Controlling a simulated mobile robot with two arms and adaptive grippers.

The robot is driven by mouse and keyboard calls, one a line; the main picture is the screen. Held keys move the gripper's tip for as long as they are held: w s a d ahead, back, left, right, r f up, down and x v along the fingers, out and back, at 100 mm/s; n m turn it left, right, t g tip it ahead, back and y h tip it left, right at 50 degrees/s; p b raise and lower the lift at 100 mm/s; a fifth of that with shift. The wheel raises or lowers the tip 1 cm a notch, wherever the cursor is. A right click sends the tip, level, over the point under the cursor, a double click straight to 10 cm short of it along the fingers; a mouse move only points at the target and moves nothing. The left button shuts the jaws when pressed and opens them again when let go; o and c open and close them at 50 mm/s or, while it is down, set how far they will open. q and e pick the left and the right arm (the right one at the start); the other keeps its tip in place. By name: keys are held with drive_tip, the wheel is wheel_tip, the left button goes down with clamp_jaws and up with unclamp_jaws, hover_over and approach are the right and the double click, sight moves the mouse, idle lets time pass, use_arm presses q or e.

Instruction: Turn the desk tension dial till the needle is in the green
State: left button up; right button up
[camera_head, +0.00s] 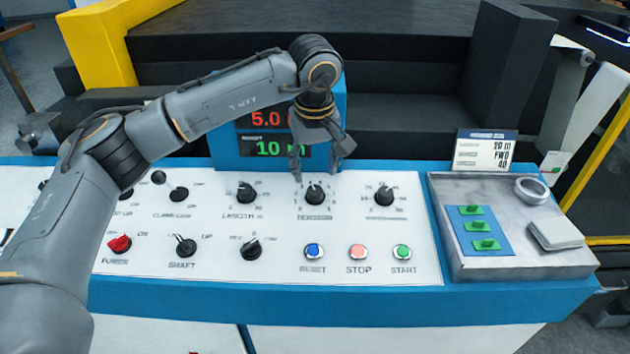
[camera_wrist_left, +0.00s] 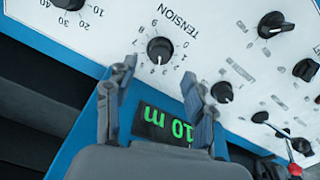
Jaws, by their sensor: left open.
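The tension dial (camera_head: 314,193) is a round black knob in the upper row of the white panel. In the left wrist view it (camera_wrist_left: 160,50) sits below the word TENSION, ringed by numbers. My left gripper (camera_head: 317,172) is open, just behind and above the dial. In the left wrist view its fingers (camera_wrist_left: 158,78) are spread, with the dial ahead of and between their tips; nothing is between them. I cannot tell how high above the panel the tips are. I see no needle gauge or green band in either view. My right gripper is not in view.
Black knobs flank the dial, including the length knob (camera_head: 246,192) and another (camera_head: 384,196). Blue reset (camera_head: 314,251), red stop (camera_head: 358,252) and green start (camera_head: 402,252) buttons lie in front. The display (camera_head: 268,148) stands behind. A grey tray (camera_head: 520,262) is at the right.

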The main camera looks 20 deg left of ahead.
use_arm(q)
drive_tip(key=r, duration=0.3)
drive_tip(key=s+r, duration=0.1)
drive_tip(key=r, duration=0.1)
drive_tip(key=shift+d+r, duration=0.15)
drive_tip(key=shift+r, duration=0.2)
